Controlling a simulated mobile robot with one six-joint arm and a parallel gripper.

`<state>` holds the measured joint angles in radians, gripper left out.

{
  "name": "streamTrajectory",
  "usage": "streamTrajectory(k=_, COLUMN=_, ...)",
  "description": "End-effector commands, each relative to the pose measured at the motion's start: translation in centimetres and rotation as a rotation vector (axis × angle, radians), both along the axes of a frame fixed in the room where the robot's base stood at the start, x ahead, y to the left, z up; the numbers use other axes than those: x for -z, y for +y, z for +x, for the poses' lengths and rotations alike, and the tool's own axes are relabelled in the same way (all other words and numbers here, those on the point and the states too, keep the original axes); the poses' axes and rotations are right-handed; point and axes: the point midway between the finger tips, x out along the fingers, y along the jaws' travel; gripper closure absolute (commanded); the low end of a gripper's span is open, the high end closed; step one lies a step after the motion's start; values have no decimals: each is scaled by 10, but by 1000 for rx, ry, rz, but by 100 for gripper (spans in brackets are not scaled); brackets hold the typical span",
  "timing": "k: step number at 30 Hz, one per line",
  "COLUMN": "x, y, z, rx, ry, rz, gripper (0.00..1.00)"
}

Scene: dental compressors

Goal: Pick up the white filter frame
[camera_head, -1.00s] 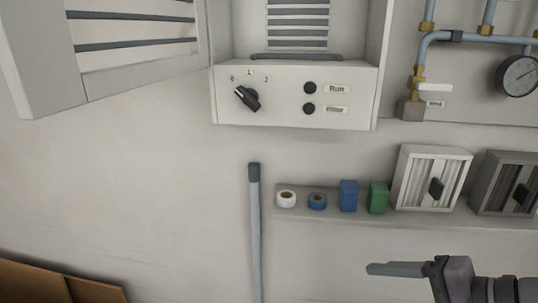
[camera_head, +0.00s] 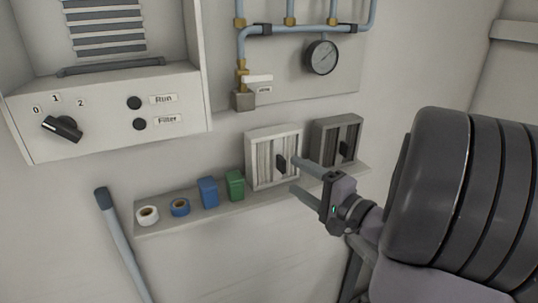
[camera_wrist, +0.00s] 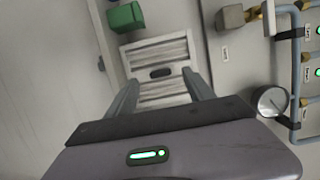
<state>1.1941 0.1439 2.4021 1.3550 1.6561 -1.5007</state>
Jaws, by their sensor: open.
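The white filter frame (camera_head: 262,158) stands upright on the wall shelf, with pleated filter material inside and a dark handle on its front. A similar grey filter frame (camera_head: 335,140) stands to its right. My gripper (camera_head: 306,178) is open and empty, in front of the white frame's right side in the head view. In the wrist view my gripper (camera_wrist: 160,92) has a finger on each side of the white frame's (camera_wrist: 158,52) lower part, with the dark handle between and beyond the fingertips. I cannot tell whether the fingers touch anything.
The shelf (camera_head: 215,212) also holds a green box (camera_head: 235,185), a blue box (camera_head: 208,192), a blue tape roll (camera_head: 180,207) and a white tape roll (camera_head: 147,216). Pipes with a gauge (camera_head: 322,57) and a control box (camera_head: 105,110) are above. A grey pole (camera_head: 124,245) stands left.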

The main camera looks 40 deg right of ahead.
Motion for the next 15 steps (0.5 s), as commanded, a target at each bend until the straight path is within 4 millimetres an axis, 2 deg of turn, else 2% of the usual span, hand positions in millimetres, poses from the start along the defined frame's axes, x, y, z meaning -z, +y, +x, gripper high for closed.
streamTrajectory(k=7, x=0, y=-2, z=46, rx=-3, ry=0, rz=-1, gripper=38)
streamTrajectory(k=10, x=0, y=-3, z=53, rx=-1, ry=-1, rz=1, gripper=38)
streamTrajectory(k=15, x=1, y=-3, z=53, rx=0, ry=0, rz=0, gripper=38)
